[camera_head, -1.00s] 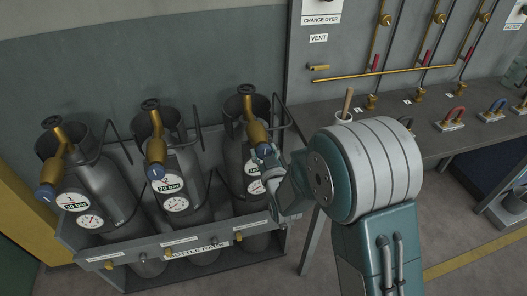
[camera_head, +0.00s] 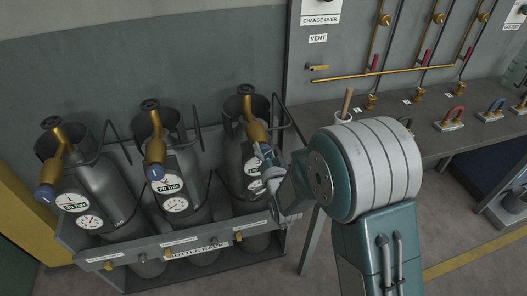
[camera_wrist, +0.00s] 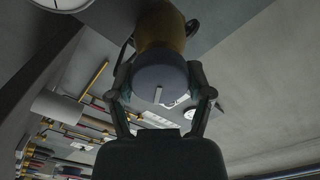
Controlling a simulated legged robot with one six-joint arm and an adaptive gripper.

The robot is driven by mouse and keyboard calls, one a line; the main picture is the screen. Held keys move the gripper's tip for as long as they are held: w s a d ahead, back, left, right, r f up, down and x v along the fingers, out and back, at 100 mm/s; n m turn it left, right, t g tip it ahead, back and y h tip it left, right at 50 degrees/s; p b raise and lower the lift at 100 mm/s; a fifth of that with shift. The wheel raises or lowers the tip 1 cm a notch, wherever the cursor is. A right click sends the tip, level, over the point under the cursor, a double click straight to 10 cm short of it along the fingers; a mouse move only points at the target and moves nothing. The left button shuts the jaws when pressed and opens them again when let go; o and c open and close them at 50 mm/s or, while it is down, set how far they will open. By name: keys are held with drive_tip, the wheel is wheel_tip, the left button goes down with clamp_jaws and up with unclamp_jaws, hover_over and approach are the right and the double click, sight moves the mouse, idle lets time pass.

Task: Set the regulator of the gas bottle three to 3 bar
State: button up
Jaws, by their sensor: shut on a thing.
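Gas bottle three (camera_head: 232,160) is the rightmost of the grey bottles in the rack. Its brass regulator (camera_head: 256,131) leans toward me, with a gauge (camera_head: 253,165) below it partly hidden by my gripper (camera_head: 267,158). Its reading is not legible. In the wrist view my gripper (camera_wrist: 161,82) is shut on the regulator's round blue-grey knob (camera_wrist: 160,74), one finger on each side. A pale pointer mark on the knob's face points roughly along the picture's vertical. The brass body (camera_wrist: 162,28) is behind the knob.
Two more bottles with blue-knobbed regulators (camera_head: 154,172) stand at left, one labelled 70 bar. The bottle rack (camera_head: 180,254) has a front rail with small brass valves. A bench (camera_head: 440,150) with a cup and fittings is at right, under wall piping.

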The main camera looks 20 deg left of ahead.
drive_tip(key=m, duration=0.4)
drive_tip(key=shift+w+d+m, duration=0.1)
drive_tip(key=shift+m, duration=0.3)
drive_tip(key=m, duration=0.3)
drive_tip(key=shift+f+m, duration=0.15)
drive_tip(key=shift+m, duration=0.15)
drive_tip(key=m, duration=0.5)
drive_tip(key=shift+f, duration=0.2)
drive_tip(key=shift+f+m, duration=0.1)
drive_tip(key=shift+m, duration=0.9)
drive_tip(key=shift+d+f, duration=0.1)
drive_tip(key=o, duration=1.1)
drive_tip(key=shift+o, duration=0.2)
drive_tip(key=shift+r, duration=0.2)
